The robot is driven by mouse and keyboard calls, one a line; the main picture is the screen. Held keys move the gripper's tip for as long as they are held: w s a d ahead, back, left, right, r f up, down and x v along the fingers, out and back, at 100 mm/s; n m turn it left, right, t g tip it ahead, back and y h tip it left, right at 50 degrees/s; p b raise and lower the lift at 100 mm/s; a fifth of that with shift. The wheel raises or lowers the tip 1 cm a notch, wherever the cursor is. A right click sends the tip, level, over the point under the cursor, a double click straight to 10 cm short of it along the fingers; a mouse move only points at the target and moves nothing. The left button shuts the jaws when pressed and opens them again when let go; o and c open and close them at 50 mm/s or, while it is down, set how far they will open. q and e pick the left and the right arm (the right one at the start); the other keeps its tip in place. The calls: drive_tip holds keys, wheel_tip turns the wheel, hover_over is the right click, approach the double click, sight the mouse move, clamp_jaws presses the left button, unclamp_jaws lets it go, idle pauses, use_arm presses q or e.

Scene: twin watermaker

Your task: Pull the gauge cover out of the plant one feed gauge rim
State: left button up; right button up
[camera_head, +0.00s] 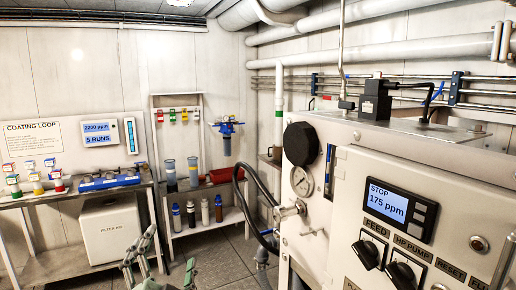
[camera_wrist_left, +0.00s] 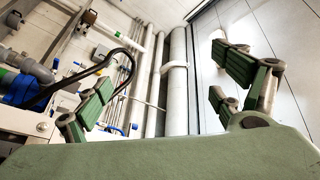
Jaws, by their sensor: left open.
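A black round cover (camera_head: 300,143) sits on the left end of the white plant front, apparently over a gauge face that I cannot see. A bare white dial gauge (camera_head: 301,181) is just below it. My left gripper (camera_head: 164,258) is low at the bottom of the head view, left of and well apart from the cover. Its green-padded fingers are spread in the left wrist view (camera_wrist_left: 160,85), with nothing between them. The cover cannot be made out in the wrist view. My right gripper is not in view.
The plant panel has a display (camera_head: 394,208) and black knobs (camera_head: 369,252). A valve (camera_head: 290,211) sticks out below the gauge, and a black hose (camera_head: 259,186) hangs beside it. A shelf (camera_head: 209,217) with bottles stands behind. Open floor lies between shelf and plant.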

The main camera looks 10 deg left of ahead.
use_arm(q)
drive_tip(key=d+r+m+t+h, duration=0.2)
drive_tip(key=r+m+h, duration=0.15)
drive_tip(key=r, duration=0.25)
drive_tip(key=d+r+m+t+h, duration=0.2)
drive_tip(key=d+r+m+t, duration=0.15)
drive_tip(key=r, duration=0.35)
drive_tip(key=m+g+h, duration=1.3)
drive_tip(key=m+g, duration=0.3)
drive_tip(key=m, duration=1.7)
approach(294, 144)
drive_tip(key=x, duration=0.3)
drive_tip(key=p+x, duration=0.2)
drive_tip(key=x, duration=0.3)
drive_tip(key=shift+w+d+r, duration=0.15)
drive_tip(key=shift+w+d, duration=0.1)
drive_tip(key=shift+d, duration=0.05)
drive_tip(key=shift+w+d+p, duration=0.25)
drive_tip(key=shift+d+p, duration=0.15)
drive_tip(key=shift+d, duration=0.05)
